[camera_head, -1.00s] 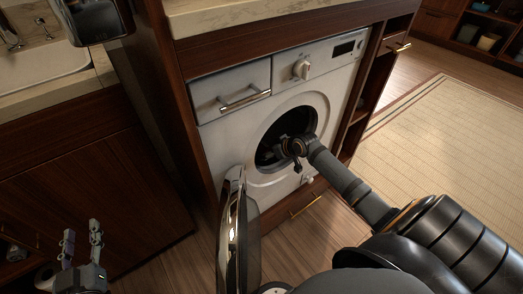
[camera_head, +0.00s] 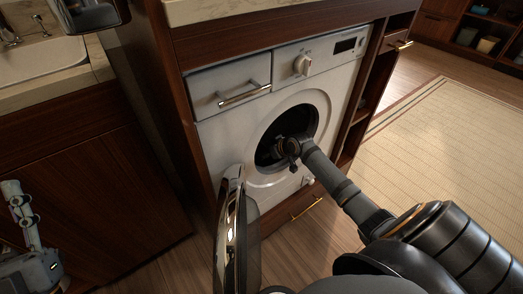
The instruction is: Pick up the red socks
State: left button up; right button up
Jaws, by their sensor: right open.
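No red socks show in this view. The white washing machine (camera_head: 225,148) has its round door (camera_head: 232,235) swung open toward me. My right gripper (camera_head: 278,151) is at the dark drum opening (camera_head: 303,121), with its front end reaching inside. Its jaws are open, but its fingertips are hard to make out in the shadow. Whatever lies in the drum is hidden by the dark and by my gripper. My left gripper (camera_head: 19,203) is at the lower left edge, in front of the wooden cabinet, away from the washer. It is seen side-on, so its finger gap is unclear.
The open door stands left of my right arm. Wooden cabinet sides frame the washer under a stone counter (camera_head: 240,10). A sink (camera_head: 40,62) is at upper left. A beige rug (camera_head: 445,140) and open floor lie to the right.

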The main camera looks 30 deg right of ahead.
jog(key=c, duration=1.2)
jog(key=shift+c, duration=0.2)
